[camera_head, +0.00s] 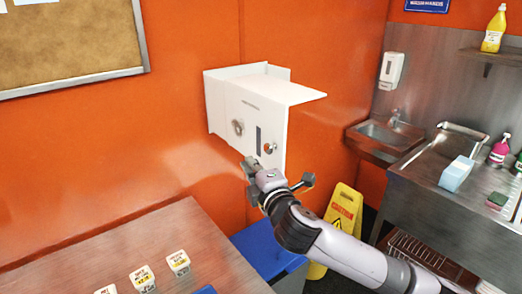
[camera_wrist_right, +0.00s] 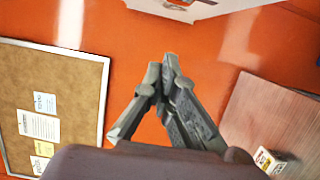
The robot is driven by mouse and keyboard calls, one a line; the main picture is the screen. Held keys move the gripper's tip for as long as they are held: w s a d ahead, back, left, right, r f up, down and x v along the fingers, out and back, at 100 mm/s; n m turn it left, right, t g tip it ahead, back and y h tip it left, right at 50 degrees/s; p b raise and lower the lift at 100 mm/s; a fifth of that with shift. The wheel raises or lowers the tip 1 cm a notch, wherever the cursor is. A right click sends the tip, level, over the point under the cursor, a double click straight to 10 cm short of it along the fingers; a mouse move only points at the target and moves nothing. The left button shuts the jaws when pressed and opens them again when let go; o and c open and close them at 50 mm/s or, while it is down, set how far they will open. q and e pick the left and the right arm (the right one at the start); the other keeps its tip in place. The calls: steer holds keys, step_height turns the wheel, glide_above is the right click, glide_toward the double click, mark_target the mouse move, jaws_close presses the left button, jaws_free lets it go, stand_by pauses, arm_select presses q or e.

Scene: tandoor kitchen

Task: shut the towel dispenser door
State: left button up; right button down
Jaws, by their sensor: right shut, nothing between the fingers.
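The white towel dispenser (camera_head: 221,105) is fixed to the orange wall in the head view. Its door (camera_head: 256,112) appears to stand out from the body at an angle, with a top flap reaching right; it bears a round lock, a dark slot and a knob. My right gripper (camera_head: 248,165) is just below and in front of the door's lower edge; I cannot tell whether it touches. In the right wrist view its fingers (camera_wrist_right: 167,72) are together and empty. Part of the dispenser (camera_wrist_right: 190,6) shows at that view's top edge. My left gripper is not in view.
A wooden table (camera_head: 160,240) with small labelled containers (camera_head: 143,277) is at lower left. A blue bin (camera_head: 268,252) and a yellow caution sign (camera_head: 343,212) stand below the dispenser. A metal sink counter (camera_head: 430,195) is at right. A corkboard (camera_head: 70,40) hangs at upper left.

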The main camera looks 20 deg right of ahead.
steer(key=w+d+p, duration=0.2)
steer(key=w+d, duration=0.1)
steer(key=shift+w+d, duration=0.3)
steer(key=shift+w, duration=0.05)
